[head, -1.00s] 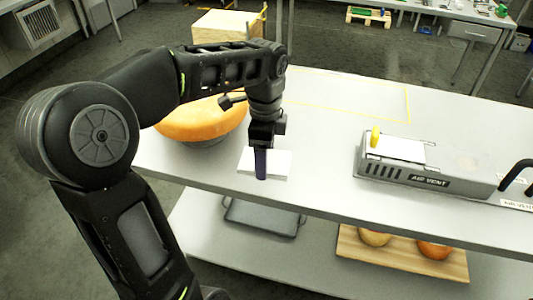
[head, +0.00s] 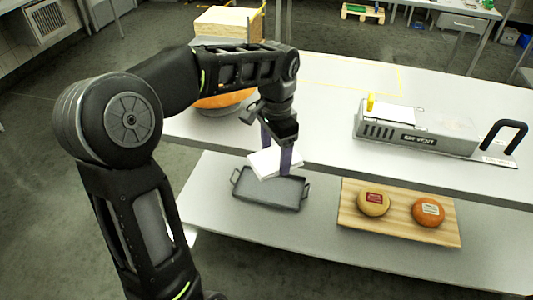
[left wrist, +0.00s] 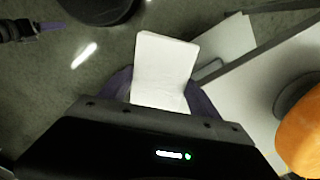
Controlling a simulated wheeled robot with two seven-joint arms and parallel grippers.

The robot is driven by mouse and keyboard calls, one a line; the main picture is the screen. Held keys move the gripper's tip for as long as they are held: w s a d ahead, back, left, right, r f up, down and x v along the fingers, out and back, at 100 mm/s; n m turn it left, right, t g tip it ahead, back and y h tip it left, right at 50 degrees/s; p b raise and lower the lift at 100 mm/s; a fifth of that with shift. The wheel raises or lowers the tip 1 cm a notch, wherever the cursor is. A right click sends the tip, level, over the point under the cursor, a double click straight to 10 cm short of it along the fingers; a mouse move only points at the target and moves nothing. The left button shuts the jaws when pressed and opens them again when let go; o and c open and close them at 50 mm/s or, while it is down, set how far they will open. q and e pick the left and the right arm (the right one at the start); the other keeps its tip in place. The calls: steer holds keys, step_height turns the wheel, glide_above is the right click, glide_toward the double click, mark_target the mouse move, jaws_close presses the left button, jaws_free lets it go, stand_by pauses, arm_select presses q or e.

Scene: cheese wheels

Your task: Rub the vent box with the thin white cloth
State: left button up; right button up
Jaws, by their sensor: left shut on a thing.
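The white cloth (head: 266,165), like a flat folded pad, is held tilted by my left gripper (head: 277,156). Its purple fingers are shut on it, just off the table's front edge. The cloth also shows between the fingers in the left wrist view (left wrist: 164,68). The vent box (head: 412,136) is a long grey box with side slots and an "AIR VENT" label, on the right of the tabletop, apart from the cloth. In the left wrist view, what looks like my right gripper (left wrist: 48,28) shows at the upper left edge; its jaw state is unclear.
A grey tray (head: 268,190) and a wooden board (head: 350,221) with two small cheeses lie on the lower shelf. A large orange cheese wheel (head: 222,99) is partly behind my left arm. The tabletop (head: 335,115) between the wheel and the box is clear.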

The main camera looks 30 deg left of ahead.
mark_target(299, 155)
arm_select(q)
steer(key=w+d+f+n, duration=0.1)
steer(key=w+d+n, duration=0.1)
steer(key=w+d+f+n, duration=0.1)
steer(key=d+f, duration=0.1)
steer(key=shift+w+d+f+n, duration=0.2)
steer(key=shift+w+f+n, duration=0.05)
steer(key=shift+w+n, duration=0.15)
steer(key=w+d+f+n, duration=0.1)
steer(key=w+d+f, duration=0.1)
steer(key=d+f, duration=0.2)
steer(key=d, duration=0.3)
steer(key=shift+w+f+n, duration=0.2)
steer(key=shift+n, duration=0.1)
steer(key=shift+d, duration=0.1)
